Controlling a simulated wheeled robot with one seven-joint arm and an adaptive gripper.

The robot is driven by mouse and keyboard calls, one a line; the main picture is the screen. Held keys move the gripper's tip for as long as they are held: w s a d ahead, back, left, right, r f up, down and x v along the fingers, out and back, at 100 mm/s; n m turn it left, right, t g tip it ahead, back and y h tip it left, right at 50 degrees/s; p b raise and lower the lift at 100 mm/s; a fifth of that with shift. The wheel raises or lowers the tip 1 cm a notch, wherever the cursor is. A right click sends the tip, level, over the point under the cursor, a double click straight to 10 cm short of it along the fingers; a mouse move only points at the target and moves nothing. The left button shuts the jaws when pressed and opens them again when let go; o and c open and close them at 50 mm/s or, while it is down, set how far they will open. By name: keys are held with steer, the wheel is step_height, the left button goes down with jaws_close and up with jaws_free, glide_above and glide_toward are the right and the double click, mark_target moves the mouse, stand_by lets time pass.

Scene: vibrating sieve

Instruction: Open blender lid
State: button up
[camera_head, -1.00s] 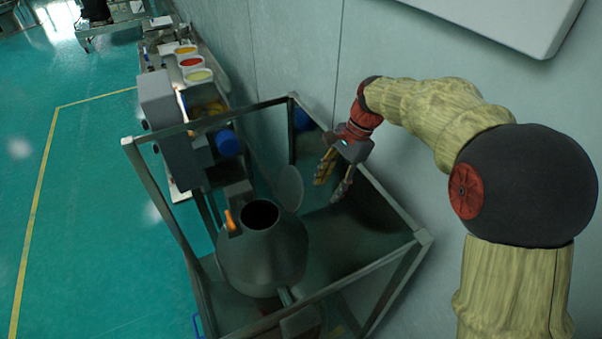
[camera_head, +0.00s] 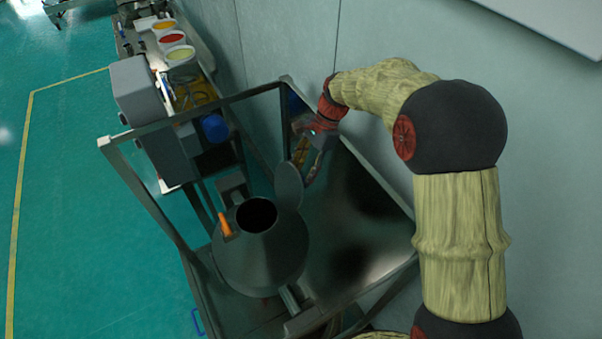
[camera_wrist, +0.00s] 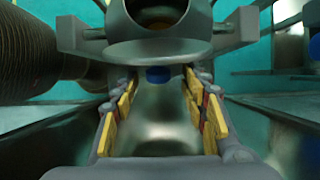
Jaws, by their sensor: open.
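The blender is a grey metal vessel (camera_head: 262,258) with a dark round open mouth and an orange handle (camera_head: 225,225) on its left side. Its lid, a flat grey disc (camera_head: 289,186), stands up beside the mouth on the right, leaving the mouth uncovered. My gripper (camera_head: 307,168) is open just behind and right of the lid, which partly hides one finger. In the wrist view, the yellow-padded fingers of my gripper (camera_wrist: 160,118) are apart, with a shiny grey surface between them; I cannot tell whether it is the lid. I cannot tell whether the fingers touch the lid.
A metal frame (camera_head: 190,115) surrounds the blender, with a bare metal panel (camera_head: 345,225) on its right. A grey machine (camera_head: 140,90) and a blue cylinder (camera_head: 214,128) are behind left. A wall (camera_head: 400,35) rises close behind my arm. Green floor (camera_head: 65,200) is clear at left.

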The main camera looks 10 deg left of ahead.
steer(key=shift+x, duration=0.8)
steer(key=shift+s, duration=0.1)
steer(key=shift+c, duration=1.4)
steer(key=shift+r, duration=0.1)
steer(key=c, duration=0.8)
jaws_close()
